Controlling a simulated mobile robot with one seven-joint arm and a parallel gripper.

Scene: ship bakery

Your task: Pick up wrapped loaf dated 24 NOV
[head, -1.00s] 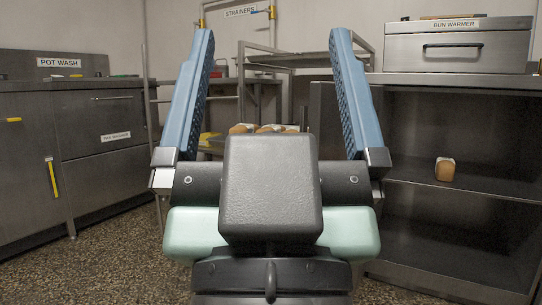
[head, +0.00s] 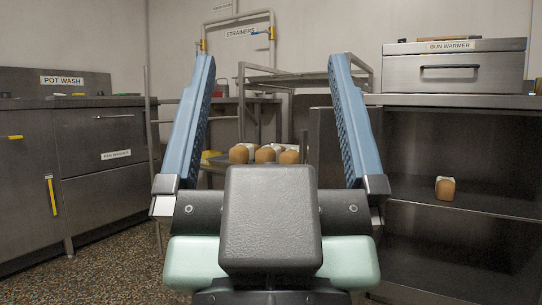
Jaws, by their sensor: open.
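Three brown loaves with pale wrapping show in the head view between my gripper's fingers: a left loaf (head: 238,154), a middle loaf (head: 265,155) and a right loaf (head: 289,157). They sit close together on a low surface some way ahead. A single similar loaf (head: 445,189) stands on the open shelf at the right. No date can be read on any of them, so I cannot tell which is marked 24 NOV. My gripper (head: 271,57) is open and empty, its two blue fingers wide apart. My gripper's body hides what lies below the loaves.
The shelf unit (head: 465,207) at the right carries a bun warmer (head: 458,72). A metal rack (head: 292,80) stands behind the loaves. The pot wash counter (head: 95,104) and pan washer (head: 110,180) line the left. Speckled floor (head: 120,265) is clear at front left.

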